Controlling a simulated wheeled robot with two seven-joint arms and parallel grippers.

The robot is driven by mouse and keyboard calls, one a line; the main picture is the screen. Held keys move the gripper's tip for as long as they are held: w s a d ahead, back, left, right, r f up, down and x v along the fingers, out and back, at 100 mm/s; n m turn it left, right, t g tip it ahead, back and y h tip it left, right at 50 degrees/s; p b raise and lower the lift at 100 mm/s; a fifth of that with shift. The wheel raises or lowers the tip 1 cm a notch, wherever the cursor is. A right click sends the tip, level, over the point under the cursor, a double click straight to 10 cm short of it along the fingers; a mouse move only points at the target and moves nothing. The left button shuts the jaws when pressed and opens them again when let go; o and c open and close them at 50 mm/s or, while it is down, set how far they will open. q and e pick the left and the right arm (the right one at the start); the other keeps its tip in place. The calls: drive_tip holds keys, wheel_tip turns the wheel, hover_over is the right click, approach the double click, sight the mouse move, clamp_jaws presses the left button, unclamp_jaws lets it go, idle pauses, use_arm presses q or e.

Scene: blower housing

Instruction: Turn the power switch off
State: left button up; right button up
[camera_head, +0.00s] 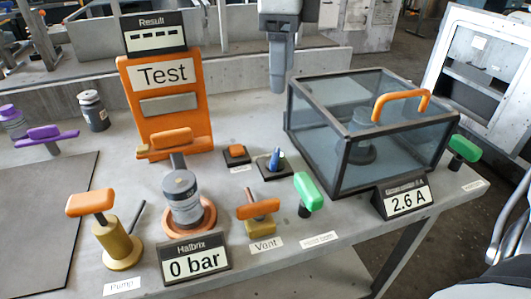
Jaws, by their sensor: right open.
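Two green-handled switches stand on the grey bench. The near green handle (308,191) rises from a dark stem at the front edge, left of the glass box, above a small label that is too blurred to read. The far green handle (464,149) sits on a dark stem right of the box, also with an unreadable label. I cannot tell which label names the power switch. The current display (407,200) reads 2.6 A. My right gripper (508,222) shows only in part at the right edge. It is open, apart from both handles. My left gripper is out of view.
A clear box (385,165) with an orange handle stands between the green handles. Left of it are a blue toggle (275,161), an orange button (236,152), the orange Test panel (194,128), the Vent handle (258,210), the Pump handle (90,203) and a 0 bar display (194,262).

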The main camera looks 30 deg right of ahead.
sight(278, 154)
drive_tip(key=f+b, duration=0.1)
drive_tip(key=f, duration=0.4)
drive_tip(key=f+b, duration=0.1)
drive_tip(key=f, duration=1)
drive_tip(key=shift+w+f+b, duration=0.25)
drive_tip(key=shift+f+b, duration=0.15)
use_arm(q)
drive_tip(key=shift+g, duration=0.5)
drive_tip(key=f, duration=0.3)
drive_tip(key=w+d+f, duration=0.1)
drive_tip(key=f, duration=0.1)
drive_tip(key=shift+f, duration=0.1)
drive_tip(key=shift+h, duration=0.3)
use_arm(e)
drive_tip(key=c, duration=1)
